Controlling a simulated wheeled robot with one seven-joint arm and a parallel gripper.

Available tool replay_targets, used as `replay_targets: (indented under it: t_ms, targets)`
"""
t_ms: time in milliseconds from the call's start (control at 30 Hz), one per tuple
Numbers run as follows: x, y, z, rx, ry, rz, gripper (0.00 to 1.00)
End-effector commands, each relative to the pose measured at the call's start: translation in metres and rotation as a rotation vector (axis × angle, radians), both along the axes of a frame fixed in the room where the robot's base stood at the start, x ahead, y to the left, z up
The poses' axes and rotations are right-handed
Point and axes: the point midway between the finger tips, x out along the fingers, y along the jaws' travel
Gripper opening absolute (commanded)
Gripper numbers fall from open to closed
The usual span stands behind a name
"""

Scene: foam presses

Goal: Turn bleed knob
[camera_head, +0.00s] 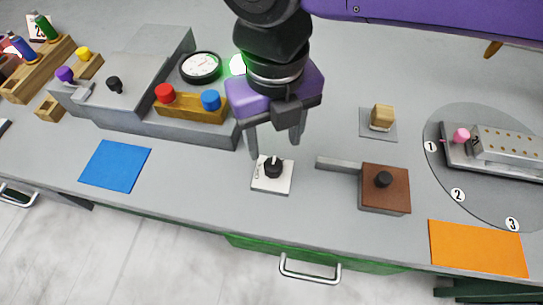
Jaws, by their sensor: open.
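The bleed knob (274,167) is a black round knob with a pale pointer mark, on a white square plate (271,187) on the grey bench. The mark seems to point up in the picture. Some lettering on the plate is too small to read. My gripper (274,145) is open, with its two grey fingers pointing down. The fingertips show just above and to either side of the knob in the picture. I cannot tell how high they are above it, and nothing is between them.
Right of the knob is a brown block with a black knob (384,180) and a grey bar (338,164). Left are red (165,93) and blue buttons (211,100) on a wooden block, and a gauge (200,67). Blue (115,166) and orange mats (478,248) lie flat. Bench before the knob is clear.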

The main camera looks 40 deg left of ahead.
Motion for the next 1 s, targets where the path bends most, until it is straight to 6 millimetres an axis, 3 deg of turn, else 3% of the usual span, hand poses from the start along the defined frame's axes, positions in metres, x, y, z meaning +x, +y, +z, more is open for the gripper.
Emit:
replay_targets:
  t_ms: [400,800,1000]
  targets:
    - [-0.002,0.000,-0.059,0.001,0.006,0.002,0.54]
    - [-0.002,0.001,-0.068,0.002,0.005,0.002,0.54]
    - [-0.002,0.001,-0.068,0.003,0.005,0.002,0.17]
